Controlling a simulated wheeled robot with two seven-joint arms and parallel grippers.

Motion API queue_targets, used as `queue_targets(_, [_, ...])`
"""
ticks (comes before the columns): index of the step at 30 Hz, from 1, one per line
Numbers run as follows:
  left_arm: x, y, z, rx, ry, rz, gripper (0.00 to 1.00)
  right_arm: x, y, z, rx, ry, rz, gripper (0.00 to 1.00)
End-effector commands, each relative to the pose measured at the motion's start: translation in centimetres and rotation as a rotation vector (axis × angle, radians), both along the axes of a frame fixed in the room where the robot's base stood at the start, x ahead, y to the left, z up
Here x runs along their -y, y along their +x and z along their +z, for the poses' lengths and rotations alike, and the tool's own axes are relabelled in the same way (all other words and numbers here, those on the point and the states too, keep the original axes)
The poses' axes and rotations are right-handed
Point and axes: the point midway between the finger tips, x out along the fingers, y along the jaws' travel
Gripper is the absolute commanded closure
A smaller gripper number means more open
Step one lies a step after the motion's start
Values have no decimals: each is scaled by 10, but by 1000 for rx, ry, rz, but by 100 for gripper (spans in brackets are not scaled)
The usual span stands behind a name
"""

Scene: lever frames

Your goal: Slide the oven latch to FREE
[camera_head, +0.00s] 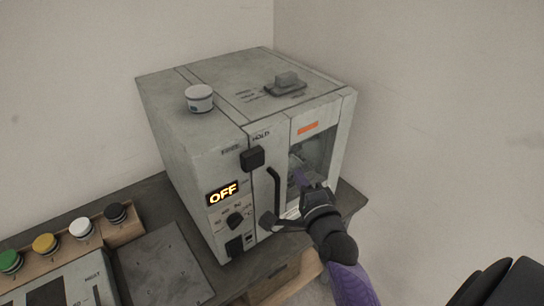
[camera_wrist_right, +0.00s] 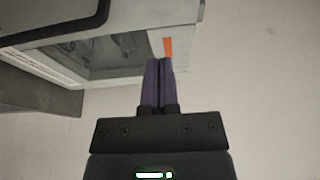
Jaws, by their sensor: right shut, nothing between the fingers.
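The oven (camera_head: 195,140) is a worn grey-white box on a dark bench. Its latch (camera_head: 252,158) is a black block high on the front, just below the word HOLD; a blurred label lies to its left. My right gripper (camera_head: 300,176) is in front of the oven's window, right of the latch and apart from it. Its purple fingers are shut and empty. In the right wrist view the closed fingers (camera_wrist_right: 158,80) point at the oven front (camera_wrist_right: 185,20), near an orange label (camera_wrist_right: 168,47). The latch is not seen there. My left gripper is not in view.
A black door handle (camera_head: 275,190) stands between the latch and my right gripper. A lit OFF display (camera_head: 222,193) and a black knob (camera_head: 235,220) are lower left. A white round piece (camera_head: 199,98) sits on top. Several coloured buttons stand at left. The wall right is bare.

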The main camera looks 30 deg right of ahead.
Motion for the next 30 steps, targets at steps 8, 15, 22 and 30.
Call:
queue_targets(8, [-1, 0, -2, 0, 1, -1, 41, 13, 51, 0, 1, -1, 0, 100])
queue_targets(15, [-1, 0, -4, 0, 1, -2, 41, 19, 95, 1, -2, 3, 2, 100])
queue_targets(22, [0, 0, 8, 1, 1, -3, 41, -11, 90, 2, -1, 0, 1, 100])
queue_targets(30, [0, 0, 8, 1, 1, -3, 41, -16, 90, 0, -1, -2, 1, 100])
